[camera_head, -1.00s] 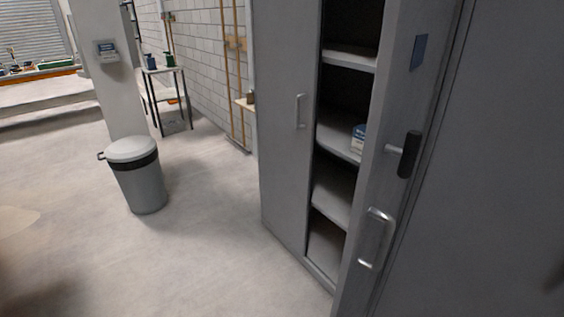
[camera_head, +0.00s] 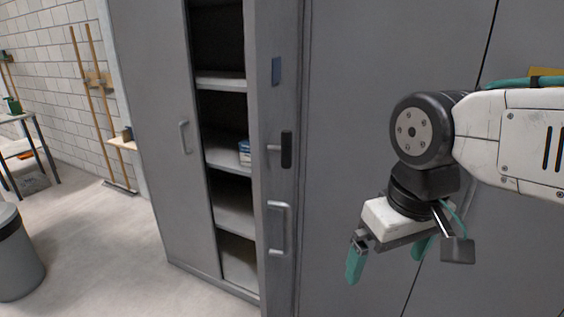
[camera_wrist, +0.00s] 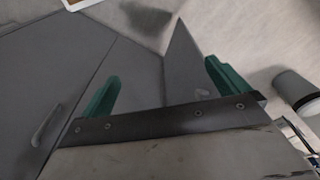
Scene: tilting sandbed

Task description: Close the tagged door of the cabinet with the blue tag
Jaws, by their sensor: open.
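The grey cabinet (camera_head: 150,120) stands left of centre in the head view. Its left door is shut and has a silver handle (camera_head: 183,137). The tagged door (camera_head: 273,115) stands open, seen at a steep angle, with a blue tag (camera_head: 276,71), a dark knob-like handle (camera_head: 287,150) and a silver pull handle (camera_head: 278,228). My gripper (camera_head: 388,258) is open and empty, right of the tagged door and apart from it. In the wrist view, a grey panel (camera_wrist: 185,75), probably this door, shows beyond my open fingers.
Open shelves (camera_head: 222,150) hold a small blue-and-white item (camera_head: 244,152). Large grey panels (camera_head: 400,40) stand behind my arm. A grey bin (camera_head: 15,255) is at the left edge, also in the wrist view (camera_wrist: 295,88). Floor between bin and cabinet is clear.

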